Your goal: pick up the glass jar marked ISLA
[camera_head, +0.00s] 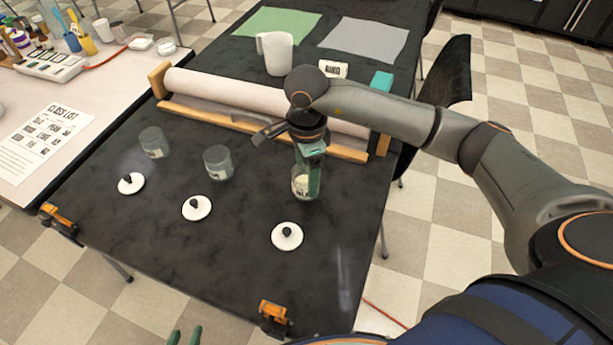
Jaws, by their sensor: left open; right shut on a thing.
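My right gripper (309,168) comes down from above and is shut on a glass jar (300,187) with a pale label. The label is partly covered by a green finger, and I cannot read its name for sure. I cannot tell whether this jar touches the table. Two more glass jars stand to its left: one in the middle (218,165) and one further left (153,145); their labels are too small to read. My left gripper (184,337) shows only as two green fingertips, apart and empty, at the bottom edge.
Three white lids with dark knobs (287,238) (197,209) (131,185) lie in front of the jars on the black table (235,265). A paper roll (225,90) lies behind. A white pitcher (278,60) stands beyond it. Orange clamps (272,312) grip the front edge.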

